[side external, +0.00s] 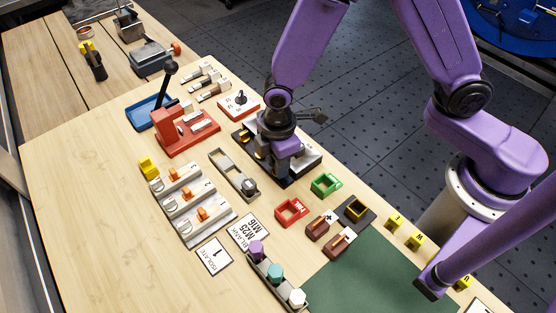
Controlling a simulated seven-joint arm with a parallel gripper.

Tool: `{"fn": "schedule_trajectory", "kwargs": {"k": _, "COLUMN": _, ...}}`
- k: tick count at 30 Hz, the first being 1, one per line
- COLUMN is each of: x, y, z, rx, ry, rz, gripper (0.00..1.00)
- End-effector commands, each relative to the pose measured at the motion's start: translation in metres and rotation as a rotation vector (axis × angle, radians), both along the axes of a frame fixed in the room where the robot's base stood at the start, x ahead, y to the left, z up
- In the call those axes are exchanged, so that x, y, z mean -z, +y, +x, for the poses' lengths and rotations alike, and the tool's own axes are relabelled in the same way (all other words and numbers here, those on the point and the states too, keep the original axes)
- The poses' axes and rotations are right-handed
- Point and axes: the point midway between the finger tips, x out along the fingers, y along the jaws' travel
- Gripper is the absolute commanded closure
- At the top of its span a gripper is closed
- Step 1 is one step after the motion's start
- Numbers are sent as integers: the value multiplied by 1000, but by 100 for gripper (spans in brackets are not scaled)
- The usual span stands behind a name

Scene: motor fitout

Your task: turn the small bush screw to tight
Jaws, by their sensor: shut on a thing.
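My gripper (281,163) points down over a motor fixture with a black base (284,183) and grey parts, right of the middle of the bench. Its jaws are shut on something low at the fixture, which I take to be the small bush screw. The screw itself is hidden behind the fingers and the purple gripper body, so its turn angle cannot be seen. A yellow piece (245,137) shows at the fixture's left side.
Left of the fixture are a grey slotted holder (222,160) and a red press (183,138) with a black lever. A green square ring (325,185) and a red square ring (291,211) lie close in front. Bare wood is free at the left front.

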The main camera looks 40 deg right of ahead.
Motion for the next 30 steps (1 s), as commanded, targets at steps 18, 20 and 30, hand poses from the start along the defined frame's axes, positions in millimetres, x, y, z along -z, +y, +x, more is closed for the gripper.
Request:
{"fn": "schedule_trajectory", "kwargs": {"k": 18, "x": 0, "y": 0, "z": 0, "rx": 576, "ry": 0, "rz": -1, "gripper": 100}}
{"fn": "schedule_trajectory", "kwargs": {"k": 20, "x": -1, "y": 0, "z": 0, "rx": 633, "ry": 0, "rz": -1, "gripper": 100}}
{"fn": "schedule_trajectory", "kwargs": {"k": 30, "x": 0, "y": 0, "z": -1, "rx": 954, "ry": 1, "rz": -3, "gripper": 100}}
